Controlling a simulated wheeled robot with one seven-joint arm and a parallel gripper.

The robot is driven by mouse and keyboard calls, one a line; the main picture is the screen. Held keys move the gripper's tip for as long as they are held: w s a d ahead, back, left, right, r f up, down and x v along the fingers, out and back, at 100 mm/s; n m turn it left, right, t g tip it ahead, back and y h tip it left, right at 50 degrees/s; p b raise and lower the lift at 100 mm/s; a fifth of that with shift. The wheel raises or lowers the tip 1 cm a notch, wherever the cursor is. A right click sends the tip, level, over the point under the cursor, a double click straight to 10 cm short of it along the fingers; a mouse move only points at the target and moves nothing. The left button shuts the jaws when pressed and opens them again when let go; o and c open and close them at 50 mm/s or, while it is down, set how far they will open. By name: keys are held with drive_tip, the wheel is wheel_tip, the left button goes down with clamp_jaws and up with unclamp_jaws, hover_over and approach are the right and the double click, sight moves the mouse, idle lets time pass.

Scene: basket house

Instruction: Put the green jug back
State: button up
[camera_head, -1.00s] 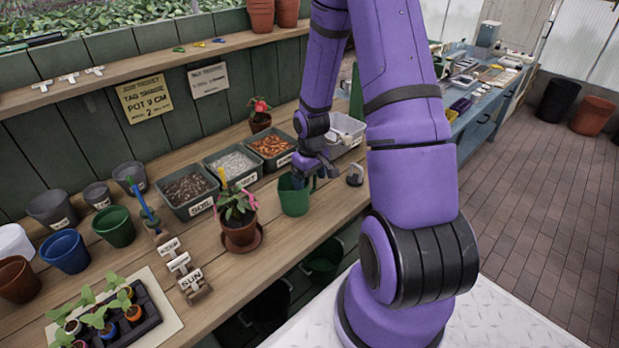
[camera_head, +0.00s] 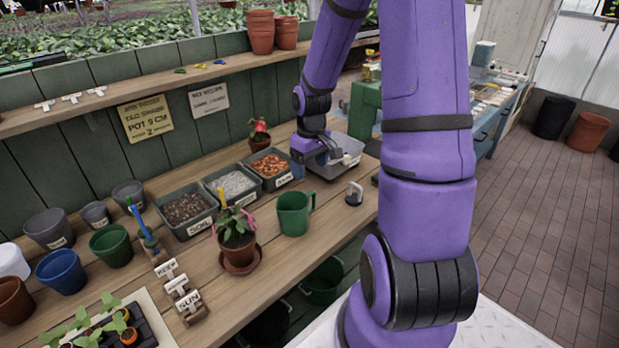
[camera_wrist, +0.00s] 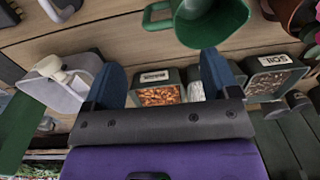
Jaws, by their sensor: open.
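The green jug (camera_head: 294,213) stands upright on the wooden bench, to the right of the potted plant, with its handle toward the right. It also shows in the wrist view (camera_wrist: 212,22) at the top, beyond my fingertips. My gripper (camera_head: 312,158) is above the back of the bench, near the grey tub, behind and apart from the jug. In the wrist view my gripper (camera_wrist: 160,82) has its two blue fingers wide apart with nothing held between them.
Bins labelled soil (camera_head: 187,209), grit (camera_head: 231,185) and bark (camera_head: 267,168) line the back. A grey tub (camera_head: 338,157) with a white scoop stands at their right. A potted plant (camera_head: 237,240) on a saucer is left of the jug. A small metal-handled object (camera_head: 354,193) stands right.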

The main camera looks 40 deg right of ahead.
drive_tip(key=s+a+r+t+h, duration=0.1)
drive_tip(key=s+a+r, duration=0.3)
drive_tip(key=r, duration=0.5)
drive_tip(key=s+a+r+t+h, duration=0.1)
drive_tip(key=s+a+r, duration=0.1)
drive_tip(key=a+r, duration=0.55)
drive_tip(key=s+a+r+t, duration=0.1)
drive_tip(key=s+a+r, duration=0.1)
drive_tip(key=s+r, duration=0.3)
drive_tip(key=s+a+r+t+y, duration=0.1)
drive_tip(key=s+a+r+t, duration=0.1)
drive_tip(key=s+r, duration=0.3)
drive_tip(key=s+a, duration=0.1)
drive_tip(key=s, duration=0.1)
drive_tip(key=shift+s+a+y, duration=0.3)
drive_tip(key=shift+s+a, duration=0.05)
drive_tip(key=shift+s, duration=0.05)
